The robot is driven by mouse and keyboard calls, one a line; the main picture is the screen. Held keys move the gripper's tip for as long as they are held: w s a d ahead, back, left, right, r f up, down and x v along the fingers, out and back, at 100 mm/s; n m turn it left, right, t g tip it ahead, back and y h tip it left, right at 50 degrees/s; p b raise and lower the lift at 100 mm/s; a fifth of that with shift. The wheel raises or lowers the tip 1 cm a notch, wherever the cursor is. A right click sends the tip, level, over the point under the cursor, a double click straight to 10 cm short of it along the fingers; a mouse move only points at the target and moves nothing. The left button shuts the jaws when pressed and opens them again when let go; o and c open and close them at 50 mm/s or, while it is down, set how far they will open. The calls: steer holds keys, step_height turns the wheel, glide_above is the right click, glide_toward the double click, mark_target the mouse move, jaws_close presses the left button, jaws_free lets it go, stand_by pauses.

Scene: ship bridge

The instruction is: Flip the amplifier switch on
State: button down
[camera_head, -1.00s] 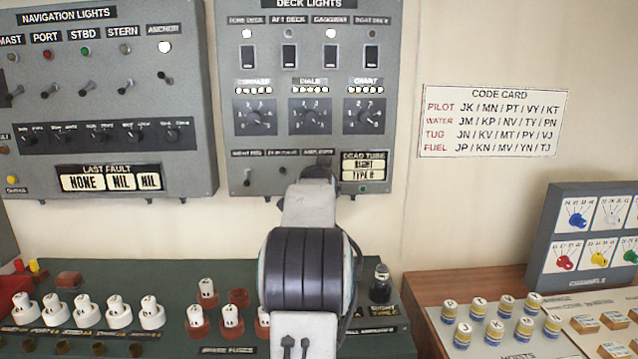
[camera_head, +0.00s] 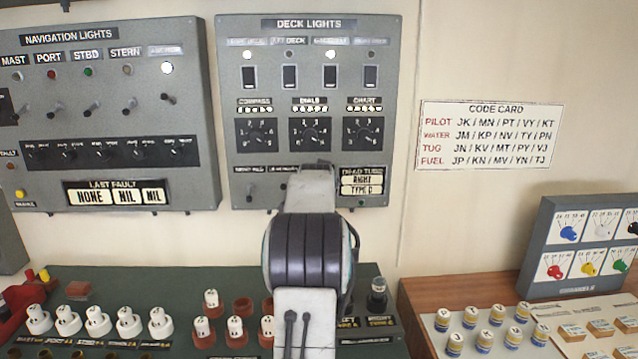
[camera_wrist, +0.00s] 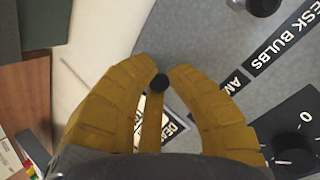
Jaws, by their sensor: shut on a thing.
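The amplifier switch is on the lower part of the grey DECK LIGHTS panel (camera_head: 225,120). In the head view my own arm hides this switch and its label. In the wrist view a small dark round-tipped lever (camera_wrist: 158,82), which seems to be the amplifier switch, sits between the yellow fingertips of my gripper (camera_wrist: 161,72). The fingers are closed around it. A partly covered label starting "AM" (camera_wrist: 237,82) is beside the right finger. The switch's up or down position cannot be told.
Another dark switch tip (camera_wrist: 262,5) is near the DESK BULBS label (camera_wrist: 280,45). A dark rotary knob (camera_wrist: 292,150) is at lower right. The DEAD TUBE plates (camera_head: 362,183) are right of my arm. A green bench (camera_head: 130,300) with white fuses (camera_head: 98,322) lies below.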

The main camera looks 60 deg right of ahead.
steer(key=shift+r+g+y+p, duration=0.4)
steer(key=shift+r+y+p, duration=0.35)
steer(key=shift+p, duration=1.5)
steer(key=shift+y+p, duration=0.35)
steer(key=shift+p, duration=0.4)
steer(key=shift+f, duration=0.25)
steer(key=c, duration=1.2)
jaws_free()
steer(key=v, duration=1.2)
steer(key=shift+w+d, duration=0.1)
steer(key=shift+w, duration=0.1)
